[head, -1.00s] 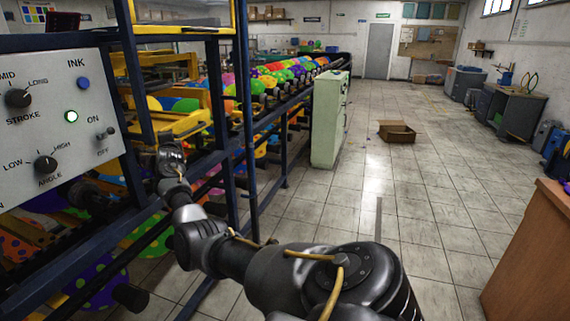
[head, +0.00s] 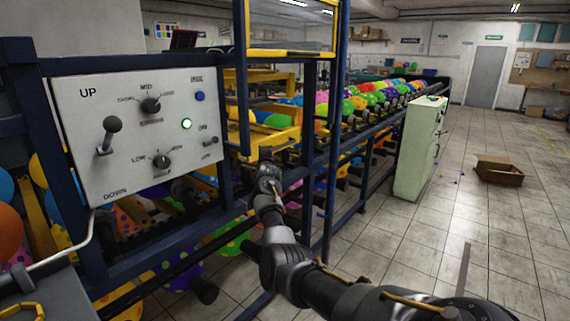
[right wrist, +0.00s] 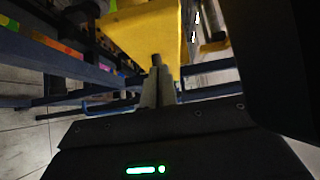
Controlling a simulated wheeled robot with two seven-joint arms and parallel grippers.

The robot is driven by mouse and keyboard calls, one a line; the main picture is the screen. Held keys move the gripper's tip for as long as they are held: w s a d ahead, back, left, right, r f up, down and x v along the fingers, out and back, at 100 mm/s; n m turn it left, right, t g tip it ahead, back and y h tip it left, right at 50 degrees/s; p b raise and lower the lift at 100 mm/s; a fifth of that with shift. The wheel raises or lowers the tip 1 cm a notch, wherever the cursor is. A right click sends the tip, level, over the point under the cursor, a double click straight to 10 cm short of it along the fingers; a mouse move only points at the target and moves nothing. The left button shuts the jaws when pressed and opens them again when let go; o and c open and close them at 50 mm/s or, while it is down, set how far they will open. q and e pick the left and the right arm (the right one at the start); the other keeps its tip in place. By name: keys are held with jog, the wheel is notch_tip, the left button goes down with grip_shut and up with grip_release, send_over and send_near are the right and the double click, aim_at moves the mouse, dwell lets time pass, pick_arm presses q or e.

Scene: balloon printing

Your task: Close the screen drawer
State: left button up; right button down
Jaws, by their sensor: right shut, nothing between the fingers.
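The screen drawer appears to be the yellow frame (head: 272,143) inside the blue machine rack, right of the control panel in the head view. How far it stands out is hard to tell. In the right wrist view a large yellow part (right wrist: 150,32) lies directly in front of my right gripper (right wrist: 158,75). That gripper's fingers are shut and empty, with the tips at or very near the yellow part; contact is not clear. In the head view my right gripper (head: 266,160) is small and partly dark, just before the yellow frame. My left gripper does not show.
The control panel (head: 135,120) with knobs, a lever and a green light is on the rack's left. Blue uprights (head: 333,140) and rails surround the opening. Balloons line the conveyor behind. A pale green cabinet (head: 419,150) and a cardboard box (head: 499,172) stand right, with open floor around.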

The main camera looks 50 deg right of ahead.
pick_arm(q)
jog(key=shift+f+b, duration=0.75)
jog(key=shift+b, duration=0.5)
pick_arm(e)
jog(key=v, duration=1.1)
jog(key=shift+s+d+r, duration=0.15)
jog(key=shift+s+d, duration=0.15)
jog(key=shift+d, duration=0.15)
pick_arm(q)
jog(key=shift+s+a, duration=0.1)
